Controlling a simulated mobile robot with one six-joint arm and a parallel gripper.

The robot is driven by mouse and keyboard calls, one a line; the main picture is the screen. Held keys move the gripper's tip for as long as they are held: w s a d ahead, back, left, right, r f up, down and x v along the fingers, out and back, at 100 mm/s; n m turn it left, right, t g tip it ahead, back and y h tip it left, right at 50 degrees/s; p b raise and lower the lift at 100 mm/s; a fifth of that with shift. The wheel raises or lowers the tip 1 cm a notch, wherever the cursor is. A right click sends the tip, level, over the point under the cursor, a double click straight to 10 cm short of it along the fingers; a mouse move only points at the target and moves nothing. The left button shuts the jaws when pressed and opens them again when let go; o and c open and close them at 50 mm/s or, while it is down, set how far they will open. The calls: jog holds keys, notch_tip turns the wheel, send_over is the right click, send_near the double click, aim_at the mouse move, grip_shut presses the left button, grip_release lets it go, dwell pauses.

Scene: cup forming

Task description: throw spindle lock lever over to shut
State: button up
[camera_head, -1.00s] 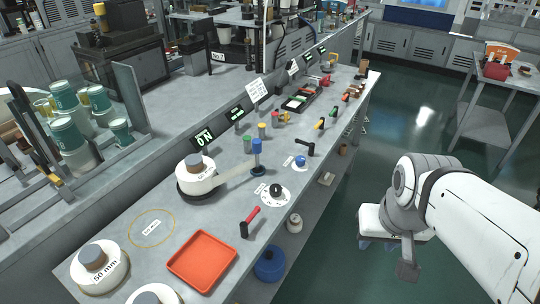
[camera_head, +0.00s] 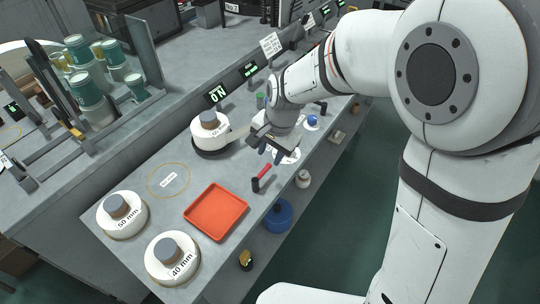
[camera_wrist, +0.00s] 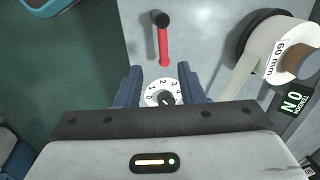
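A lever with a red handle and a black end (camera_head: 262,176) sits on the bench right of the red tray. In the wrist view the red-handled lever (camera_wrist: 163,42) lies ahead of my fingers, apart from them. My gripper (camera_head: 270,153) is above the bench by the white numbered dial. In the wrist view my gripper (camera_wrist: 161,85) has its two blue fingers spread wide, with the dial (camera_wrist: 152,98) showing below between them. Nothing is held. No label naming the spindle lock lever is legible.
A white 60 mm roll on a holder (camera_head: 208,131) stands left of my gripper, under a lit ON display (camera_head: 217,95). A red tray (camera_head: 216,212), 50 mm (camera_head: 122,216) and 40 mm (camera_head: 171,259) pieces are nearer. A blue knob (camera_head: 312,121) stands beyond.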

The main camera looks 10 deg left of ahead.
aim_at(263, 172)
jog(key=f, duration=0.2)
jog(key=a+f, duration=0.1)
jog(key=f, duration=0.2)
jog(key=a+f, duration=0.1)
jog(key=f, duration=0.2)
jog(key=shift+w, duration=0.25)
grip_shut()
